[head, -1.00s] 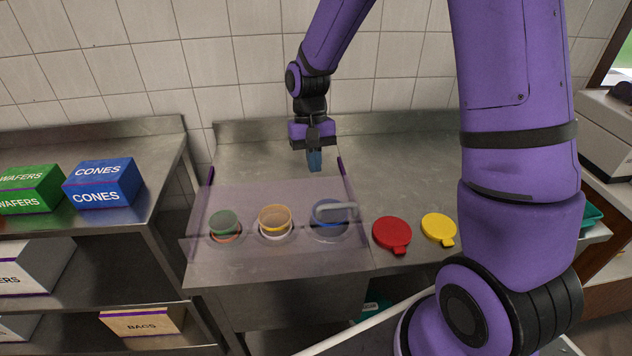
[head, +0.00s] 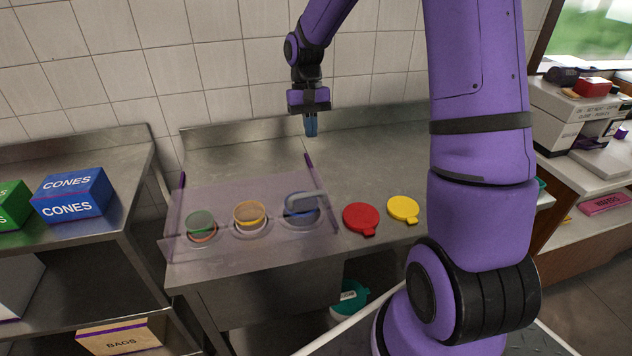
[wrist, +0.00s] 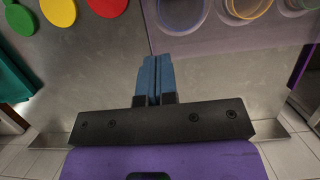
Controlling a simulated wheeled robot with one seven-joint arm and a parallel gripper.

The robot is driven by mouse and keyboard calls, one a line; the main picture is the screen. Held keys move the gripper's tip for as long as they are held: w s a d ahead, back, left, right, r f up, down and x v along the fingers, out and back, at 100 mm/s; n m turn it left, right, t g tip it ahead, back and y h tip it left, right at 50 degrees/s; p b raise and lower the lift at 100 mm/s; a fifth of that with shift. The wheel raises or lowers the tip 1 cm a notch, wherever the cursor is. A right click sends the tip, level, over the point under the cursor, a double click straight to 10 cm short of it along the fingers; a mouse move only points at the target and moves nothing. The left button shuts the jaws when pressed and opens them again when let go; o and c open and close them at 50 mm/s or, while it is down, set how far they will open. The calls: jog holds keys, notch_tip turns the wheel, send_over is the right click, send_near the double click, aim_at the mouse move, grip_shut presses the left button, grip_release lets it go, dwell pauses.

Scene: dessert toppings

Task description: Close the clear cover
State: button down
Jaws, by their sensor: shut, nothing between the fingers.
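The clear cover (head: 262,188) is a tinted see-through sheet with purple side edges. In the wrist view the shut fingertips (wrist: 156,62) point toward the counter beside the cover.
A red lid (head: 361,217) and a yellow lid (head: 403,208) lie on the counter right of the cover. A blue cones box (head: 72,194) stands on the left shelf. The tiled wall rises behind the counter. The rear counter is clear.

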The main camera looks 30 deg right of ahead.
jog(key=x, duration=0.9)
jog(key=shift+s+d+f, duration=0.1)
jog(key=shift+s+f, duration=0.05)
jog(key=shift+f, duration=0.2)
jog(key=s, duration=0.2)
jog(key=a+f, duration=0.1)
jog(key=shift+s, duration=0.4)
jog(key=shift+s+a, duration=0.1)
jog(key=shift+s, duration=0.35)
